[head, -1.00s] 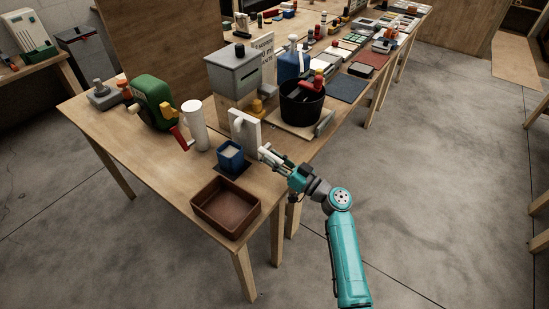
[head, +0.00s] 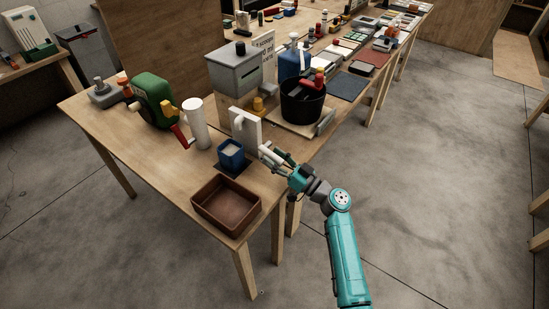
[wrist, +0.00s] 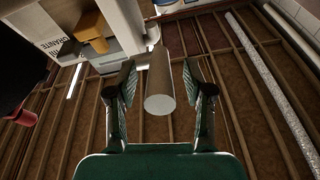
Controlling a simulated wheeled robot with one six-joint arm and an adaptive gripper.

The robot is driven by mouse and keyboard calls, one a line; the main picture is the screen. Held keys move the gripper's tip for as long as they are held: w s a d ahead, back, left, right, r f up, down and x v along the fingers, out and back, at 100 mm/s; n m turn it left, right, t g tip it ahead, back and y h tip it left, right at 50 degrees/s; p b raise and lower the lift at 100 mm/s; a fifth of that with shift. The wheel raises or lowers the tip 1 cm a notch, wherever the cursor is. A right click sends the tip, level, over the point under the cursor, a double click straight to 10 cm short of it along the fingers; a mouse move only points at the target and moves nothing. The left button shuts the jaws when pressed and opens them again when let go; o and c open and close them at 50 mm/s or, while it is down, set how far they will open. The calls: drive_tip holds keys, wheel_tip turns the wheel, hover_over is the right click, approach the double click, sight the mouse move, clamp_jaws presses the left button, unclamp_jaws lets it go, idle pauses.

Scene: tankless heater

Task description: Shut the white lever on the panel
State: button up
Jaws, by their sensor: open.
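The white panel (head: 249,137) stands upright near the table's front edge in the head view. My gripper (head: 273,156) is just right of the panel, at about its lower height. In the wrist view, the pale cylindrical lever (wrist: 160,88) points toward the camera, with its round end between the two dark fingers of my gripper (wrist: 161,100). The fingers are open, with gaps showing on both sides of the lever. Part of the panel (wrist: 121,22) shows above it. The head view does not show clearly how the lever meets the fingers.
A blue cup (head: 231,155) and a brown tray (head: 226,205) stand left of my gripper. A black bucket (head: 303,104) and a grey box (head: 236,73) stand behind the panel. A white cylinder (head: 195,123) stands to the left. The floor right of the table is clear.

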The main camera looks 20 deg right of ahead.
drive_tip(key=v, duration=1.2)
